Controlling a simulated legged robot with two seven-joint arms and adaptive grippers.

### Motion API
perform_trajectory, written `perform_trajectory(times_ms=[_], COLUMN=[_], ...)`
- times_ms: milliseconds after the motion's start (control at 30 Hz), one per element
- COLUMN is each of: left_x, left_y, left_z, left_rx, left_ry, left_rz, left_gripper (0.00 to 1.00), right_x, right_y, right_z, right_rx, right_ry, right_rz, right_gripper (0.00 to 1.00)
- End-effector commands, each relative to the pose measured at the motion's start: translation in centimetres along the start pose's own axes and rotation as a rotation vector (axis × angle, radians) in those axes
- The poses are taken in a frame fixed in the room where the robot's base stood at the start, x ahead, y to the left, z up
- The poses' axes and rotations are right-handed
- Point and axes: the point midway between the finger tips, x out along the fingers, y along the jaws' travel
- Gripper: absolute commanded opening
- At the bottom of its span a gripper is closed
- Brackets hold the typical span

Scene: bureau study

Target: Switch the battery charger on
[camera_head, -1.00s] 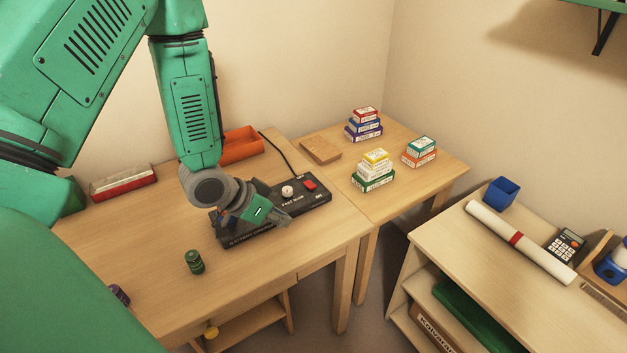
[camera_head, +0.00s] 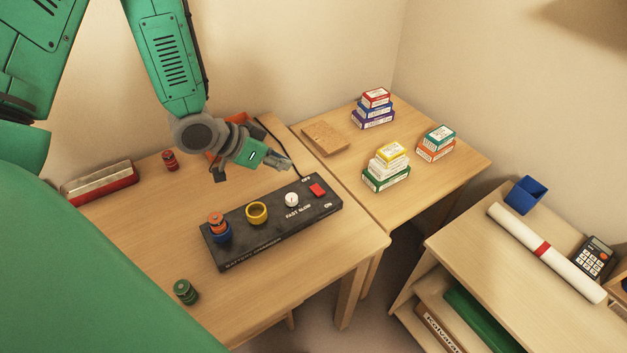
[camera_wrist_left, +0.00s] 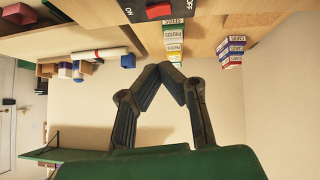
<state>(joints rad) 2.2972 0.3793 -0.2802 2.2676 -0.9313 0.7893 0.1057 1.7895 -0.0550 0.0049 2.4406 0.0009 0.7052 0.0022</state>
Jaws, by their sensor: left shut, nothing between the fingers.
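The battery charger (camera_head: 275,238) is a long black box on the desk. A red rocker switch (camera_head: 318,190) sits at its right end between OFF and ON labels; I cannot tell which way it is tipped. Beside it are a white knob (camera_head: 291,199), an empty yellow ring (camera_head: 257,212) and a blue ring (camera_head: 222,235) with an orange-red battery (camera_head: 216,221) in it. My left gripper (camera_head: 287,166) is shut and empty, above and behind the charger, apart from it. The wrist view shows its fingertips together (camera_wrist_left: 165,72) and the switch (camera_wrist_left: 159,10) at the top edge. My right gripper is not in view.
An orange bin (camera_head: 213,151) is partly hidden behind my gripper. Stacked boxes (camera_head: 386,167) stand on the right-hand table. The desk's front is mostly clear.

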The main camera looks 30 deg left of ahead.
Motion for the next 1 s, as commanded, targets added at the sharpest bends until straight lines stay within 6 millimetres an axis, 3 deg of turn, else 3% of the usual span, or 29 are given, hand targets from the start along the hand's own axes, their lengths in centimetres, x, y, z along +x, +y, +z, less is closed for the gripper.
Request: perform_trajectory(times_ms=[267,467,767,1000], left_x=[0.9,4.1,10.4,12.5], left_y=[0.2,-0.3,-0.2,0.1], left_z=[-0.1,0.2,0.2,2.4], left_rx=[0.004,0.001,0.0,0.001], left_ry=[-0.006,-0.003,-0.002,-0.003], left_rz=[0.001,0.005,0.005,0.002], left_gripper=[0.0,0.0,0.0,0.0], right_x=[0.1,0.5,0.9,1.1], right_y=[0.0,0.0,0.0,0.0], right_z=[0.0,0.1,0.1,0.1], right_rx=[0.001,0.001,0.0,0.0], right_ry=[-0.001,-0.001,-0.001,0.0], right_rz=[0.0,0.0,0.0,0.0], right_gripper=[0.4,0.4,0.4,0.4])
